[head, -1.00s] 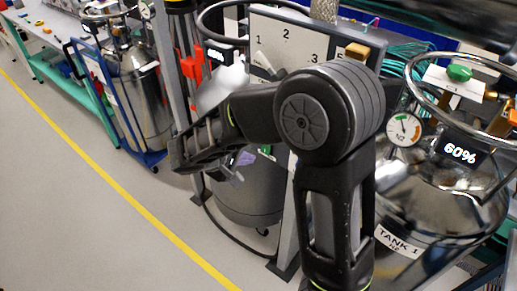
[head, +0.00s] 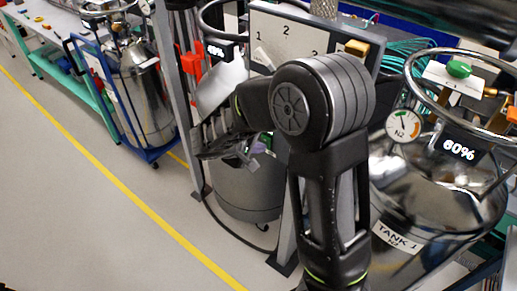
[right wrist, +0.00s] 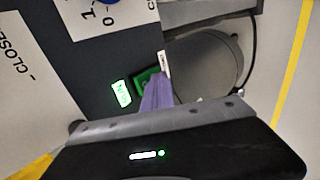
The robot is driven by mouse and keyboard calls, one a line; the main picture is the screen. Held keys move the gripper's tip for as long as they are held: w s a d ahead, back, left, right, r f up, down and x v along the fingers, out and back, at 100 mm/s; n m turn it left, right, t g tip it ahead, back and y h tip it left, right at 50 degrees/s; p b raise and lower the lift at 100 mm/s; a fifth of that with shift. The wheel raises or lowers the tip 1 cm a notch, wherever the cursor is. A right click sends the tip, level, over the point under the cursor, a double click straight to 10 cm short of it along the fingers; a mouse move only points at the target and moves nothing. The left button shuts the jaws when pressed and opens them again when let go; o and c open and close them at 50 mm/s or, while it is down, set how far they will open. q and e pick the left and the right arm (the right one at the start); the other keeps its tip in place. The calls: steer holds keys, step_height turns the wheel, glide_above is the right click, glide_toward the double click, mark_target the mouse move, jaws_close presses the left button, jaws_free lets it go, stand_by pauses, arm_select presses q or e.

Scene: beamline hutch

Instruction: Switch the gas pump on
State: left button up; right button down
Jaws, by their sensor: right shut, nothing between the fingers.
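My right gripper (head: 258,148) is shut and empty, partly behind my own forearm in the head view. In the right wrist view its purple fingertips (right wrist: 157,95) are together, at or just in front of a green switch (right wrist: 148,80). I cannot tell whether they touch it. A small lit green display (right wrist: 121,93) is beside the switch on the dark panel, its text too small to read. A grey rounded body (right wrist: 205,65) lies behind; it also shows in the head view as a grey drum (head: 245,190) under the numbered panel. I cannot tell which part is the gas pump. My left gripper is not in view.
A blue knob marked 1 and 0 (right wrist: 112,3) sits on the panel near the switch. The numbered panel (head: 330,38) stands above my arm. A steel tank labelled TANK 1 (head: 440,205) is at the right. The floor (head: 80,200) at the left is clear.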

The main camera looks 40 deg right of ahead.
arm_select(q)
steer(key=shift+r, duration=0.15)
arm_select(e)
steer(key=shift+d+r, duration=0.1)
steer(key=shift+r, duration=0.05)
steer(key=shift+r+p, duration=0.45)
steer(key=shift+r, duration=0.3)
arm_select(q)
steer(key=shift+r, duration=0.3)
